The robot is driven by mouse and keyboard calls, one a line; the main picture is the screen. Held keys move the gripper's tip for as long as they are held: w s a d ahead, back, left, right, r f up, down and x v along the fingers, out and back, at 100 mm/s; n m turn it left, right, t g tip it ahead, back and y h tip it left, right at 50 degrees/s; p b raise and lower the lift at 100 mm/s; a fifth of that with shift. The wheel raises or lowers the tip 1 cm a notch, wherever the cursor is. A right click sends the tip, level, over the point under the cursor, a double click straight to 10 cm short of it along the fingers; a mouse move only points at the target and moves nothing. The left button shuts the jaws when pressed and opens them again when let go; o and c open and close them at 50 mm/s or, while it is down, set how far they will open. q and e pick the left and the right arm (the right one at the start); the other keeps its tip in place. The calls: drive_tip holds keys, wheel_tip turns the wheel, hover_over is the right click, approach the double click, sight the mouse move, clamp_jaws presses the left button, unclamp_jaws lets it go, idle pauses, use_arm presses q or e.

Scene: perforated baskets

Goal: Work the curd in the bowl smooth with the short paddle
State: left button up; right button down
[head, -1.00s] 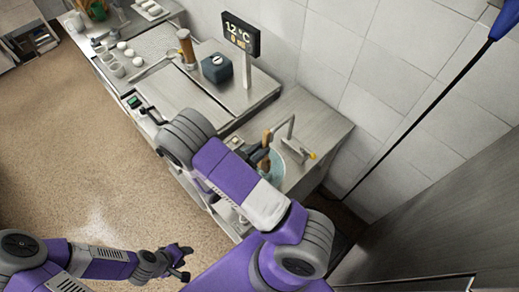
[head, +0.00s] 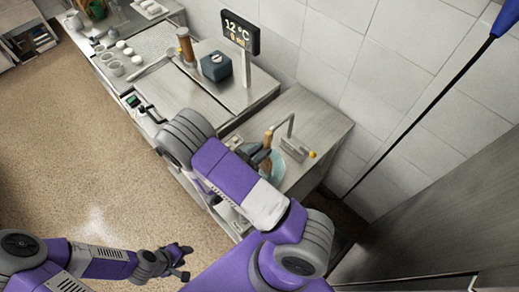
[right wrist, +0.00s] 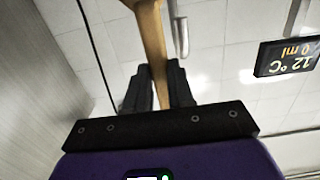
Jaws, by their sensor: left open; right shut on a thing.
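The right wrist view shows the paddle (right wrist: 151,40) held between the black fingers (right wrist: 159,92). A light blue bowl (head: 294,168) is on the steel counter at the right, partly hidden behind my right gripper and arm. The paddle's lower end and the curd are hidden, so I cannot tell whether they touch. My left gripper (head: 182,262) is open and empty, low over the floor, far from the bowl.
A bent metal spout (head: 290,130) rises beside the bowl, with a yellow knob (head: 312,154) close by. A display reading 12 °C (head: 240,32) stands behind a dark box (head: 216,66). Cups (head: 117,68) sit farther left. The counter (head: 320,118) behind the bowl is clear.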

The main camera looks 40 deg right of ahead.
drive_tip(key=shift+s+d+f, duration=0.1)
drive_tip(key=shift+s+d, duration=0.05)
drive_tip(key=shift+s, duration=0.65)
drive_tip(key=shift+w, duration=0.2)
drive_tip(key=shift+w+f, duration=0.15)
drive_tip(key=shift+w, duration=0.7)
drive_tip(key=shift+s+f, duration=0.15)
drive_tip(key=shift+s, duration=0.85)
drive_tip(key=shift+w, duration=0.1)
drive_tip(key=shift+w, duration=0.7)
